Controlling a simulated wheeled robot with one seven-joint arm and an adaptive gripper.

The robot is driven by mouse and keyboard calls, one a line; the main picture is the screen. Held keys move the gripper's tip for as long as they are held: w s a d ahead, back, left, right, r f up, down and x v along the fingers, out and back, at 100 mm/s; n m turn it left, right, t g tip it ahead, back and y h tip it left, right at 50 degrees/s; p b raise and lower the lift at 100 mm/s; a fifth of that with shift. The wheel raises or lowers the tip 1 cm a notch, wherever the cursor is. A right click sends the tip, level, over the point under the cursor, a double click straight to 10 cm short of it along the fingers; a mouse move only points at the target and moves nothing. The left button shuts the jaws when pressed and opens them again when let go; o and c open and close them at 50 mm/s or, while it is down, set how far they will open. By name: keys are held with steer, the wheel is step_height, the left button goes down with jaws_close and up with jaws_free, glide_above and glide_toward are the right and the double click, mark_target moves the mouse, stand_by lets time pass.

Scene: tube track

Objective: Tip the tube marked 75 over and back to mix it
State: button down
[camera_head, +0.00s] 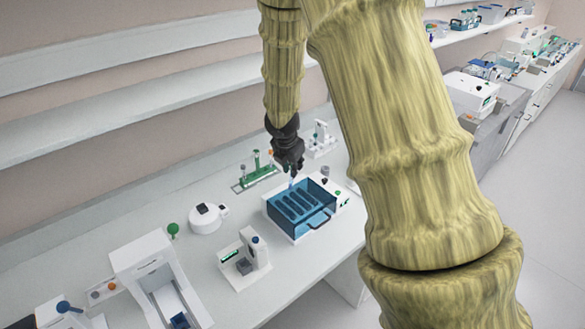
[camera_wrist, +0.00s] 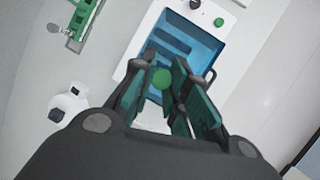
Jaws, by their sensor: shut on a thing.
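My gripper (camera_head: 290,168) hangs pointing down above the back left of a blue-walled tank. In the wrist view its dark green fingers (camera_wrist: 168,82) close around a tube seen end-on by its round green cap (camera_wrist: 162,79). In the head view a small pale part of the tube (camera_head: 291,183) shows below the fingertips. The tube looks roughly upright. Its marking cannot be read, so I cannot tell if it says 75. A green tube rack (camera_head: 258,178) stands to the left behind the tank; it also shows in the wrist view (camera_wrist: 82,18).
The blue tank (camera_head: 318,198), with dark slots, stands close below the held tube. A white rack (camera_head: 321,148) is behind. A round white device (camera_head: 206,219) and a small white instrument (camera_head: 243,263) stand left. Shelves (camera_head: 150,105) run along the wall. Bare bench lies between the devices.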

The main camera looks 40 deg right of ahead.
step_height(320, 180, up, 9)
steer(key=shift+r, duration=0.1)
stand_by(0.5)
steer(key=shift+a, duration=0.1)
